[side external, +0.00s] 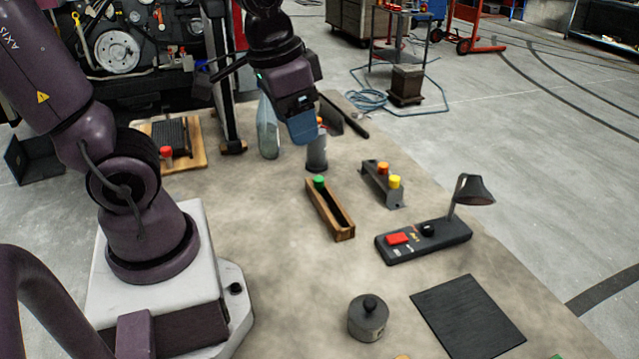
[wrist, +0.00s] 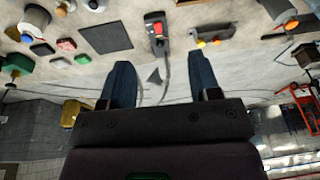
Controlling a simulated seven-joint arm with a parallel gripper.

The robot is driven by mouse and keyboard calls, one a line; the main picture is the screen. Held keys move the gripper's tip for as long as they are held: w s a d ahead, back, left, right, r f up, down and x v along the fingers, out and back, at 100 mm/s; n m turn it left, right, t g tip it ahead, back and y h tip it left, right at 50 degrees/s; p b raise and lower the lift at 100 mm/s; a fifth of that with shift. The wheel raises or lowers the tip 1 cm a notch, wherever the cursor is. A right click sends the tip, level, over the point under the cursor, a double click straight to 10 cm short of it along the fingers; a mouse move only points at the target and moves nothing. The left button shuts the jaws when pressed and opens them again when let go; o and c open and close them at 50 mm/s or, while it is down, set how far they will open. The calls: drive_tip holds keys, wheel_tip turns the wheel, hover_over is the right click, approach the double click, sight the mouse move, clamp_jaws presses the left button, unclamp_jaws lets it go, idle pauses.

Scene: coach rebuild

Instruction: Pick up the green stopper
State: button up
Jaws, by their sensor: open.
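The green stopper (side external: 319,181) is a small green cap at the far end of a narrow wooden box (side external: 322,214) in the side view. It stands upright, and its lower part is hidden by the box. My gripper (side external: 303,138) is above the table, higher than the stopper and farther back, apart from it. In the wrist view my gripper (wrist: 163,75) shows two dark blue fingers spread wide with nothing held between them. I cannot make out this stopper for sure in the wrist view.
A grey cylinder (side external: 317,155) and clear bottle (side external: 267,135) stand near my gripper. A rack with orange and yellow caps (side external: 381,186) and a lamp base with red button (side external: 424,239) stand right of the box. Bare table lies left of the box.

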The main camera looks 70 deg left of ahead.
drive_tip(key=w+a+f+m+g+y, duration=0.1)
drive_tip(key=w+a+f+m+g, duration=0.2)
drive_tip(key=w+a+f+m, duration=0.25)
drive_tip(key=m+y, duration=0.3)
drive_tip(key=m, duration=1)
approach(319, 178)
drive_tip(key=shift+x, duration=4.6)
drive_tip(key=shift+d, duration=0.1)
drive_tip(key=shift+c, duration=0.2)
drive_tip(key=c, duration=1)
